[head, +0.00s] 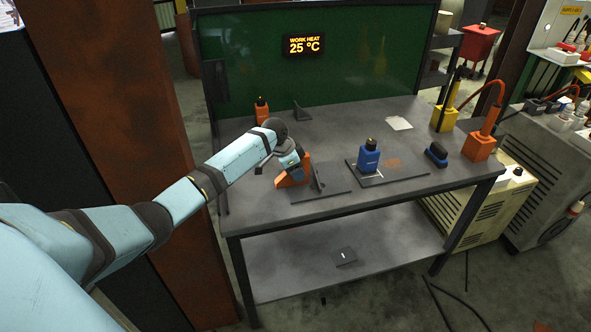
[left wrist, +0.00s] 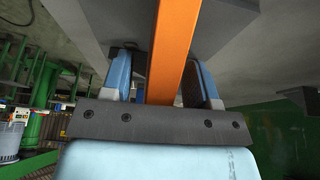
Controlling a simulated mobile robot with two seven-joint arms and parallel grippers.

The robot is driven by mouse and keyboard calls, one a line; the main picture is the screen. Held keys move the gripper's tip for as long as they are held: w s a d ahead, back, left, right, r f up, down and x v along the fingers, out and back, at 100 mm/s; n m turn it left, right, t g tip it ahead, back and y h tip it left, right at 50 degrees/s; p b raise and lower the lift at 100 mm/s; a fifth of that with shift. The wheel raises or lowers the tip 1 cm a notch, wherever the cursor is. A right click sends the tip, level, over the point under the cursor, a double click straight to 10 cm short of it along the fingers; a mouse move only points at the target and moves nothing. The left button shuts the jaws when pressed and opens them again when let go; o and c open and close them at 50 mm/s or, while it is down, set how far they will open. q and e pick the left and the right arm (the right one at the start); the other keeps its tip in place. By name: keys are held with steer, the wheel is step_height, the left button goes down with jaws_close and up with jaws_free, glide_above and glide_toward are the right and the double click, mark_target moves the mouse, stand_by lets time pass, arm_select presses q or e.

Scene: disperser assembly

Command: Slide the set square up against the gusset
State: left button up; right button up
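The orange set square (head: 283,182) stands on the worktable at the left part of a dark flat plate (head: 335,191). A dark upright piece that looks like the gusset (head: 318,180) stands on that plate, just right of the set square; a small gap seems to separate them. My left gripper (head: 295,163) is down at the set square and partly hides it. In the left wrist view the orange bar of the set square (left wrist: 172,60) runs between the two blue fingers, with a gap visible on its left side. My right gripper is out of view.
An orange bottle (head: 262,112) and a dark bracket (head: 301,112) stand at the back left. Orange and yellow equipment stands at the right. The table's front-left corner is clear.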

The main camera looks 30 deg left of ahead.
arm_select(q)
jaws_close()
steer(key=shift+w+d+r+p, duration=0.1)
steer(key=shift+w+d+p, duration=0.05)
steer(key=shift+p, duration=0.2)
steer(key=shift+w+d, duration=0.15)
stand_by(0.5)
steer(key=shift+w+d, duration=0.25)
steer(key=shift+w, duration=0.05)
stand_by(0.4)
steer(key=shift+o, duration=0.4)
jaws_free()
steer(key=v, duration=1.3)
steer(key=shift+r+p, duration=0.35)
steer(key=shift+p, duration=0.05)
